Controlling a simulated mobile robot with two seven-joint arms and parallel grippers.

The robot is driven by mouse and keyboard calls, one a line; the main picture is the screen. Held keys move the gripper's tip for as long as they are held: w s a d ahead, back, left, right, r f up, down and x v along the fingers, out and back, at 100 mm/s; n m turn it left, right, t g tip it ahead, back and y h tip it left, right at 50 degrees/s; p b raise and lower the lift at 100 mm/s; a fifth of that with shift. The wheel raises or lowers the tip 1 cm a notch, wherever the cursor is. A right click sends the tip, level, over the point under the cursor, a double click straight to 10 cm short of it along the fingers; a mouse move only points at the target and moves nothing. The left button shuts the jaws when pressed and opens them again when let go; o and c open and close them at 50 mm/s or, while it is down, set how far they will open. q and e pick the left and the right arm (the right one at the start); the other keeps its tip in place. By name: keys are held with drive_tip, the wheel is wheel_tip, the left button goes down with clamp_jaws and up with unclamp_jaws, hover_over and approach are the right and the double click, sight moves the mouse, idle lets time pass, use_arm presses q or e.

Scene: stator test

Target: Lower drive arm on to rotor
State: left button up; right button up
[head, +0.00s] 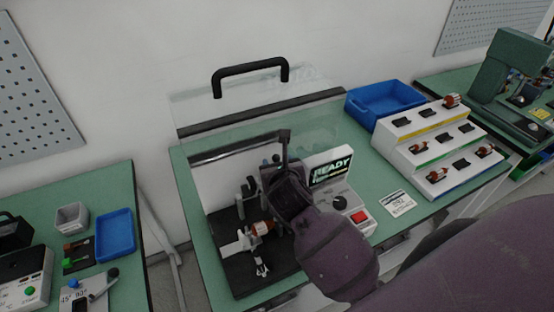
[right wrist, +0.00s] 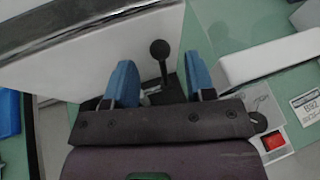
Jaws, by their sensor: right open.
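The rotor (head: 262,228), copper-brown with a pale shaft, lies in the fixture on the black base plate (head: 232,272) of the test station. My right arm reaches over the station in the head view, its gripper largely hidden by my own wrist. In the right wrist view my right gripper (right wrist: 159,70) is open, with its blue fingers on either side of a black lever with a ball knob (right wrist: 160,49), which appears to belong to the drive arm. I cannot tell whether a finger touches it. The rotor is not clear in that view. My left gripper is out of view.
A clear cover with a black handle (head: 250,72) stands at the back of the station. Right of my arm are a READY display (head: 331,171), a dial and a red button (head: 359,217). A stepped rack (head: 425,145) with rotors and a blue bin (head: 383,103) stand farther right.

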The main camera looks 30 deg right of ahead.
drive_tip(key=shift+x, duration=1.4)
clamp_jaws()
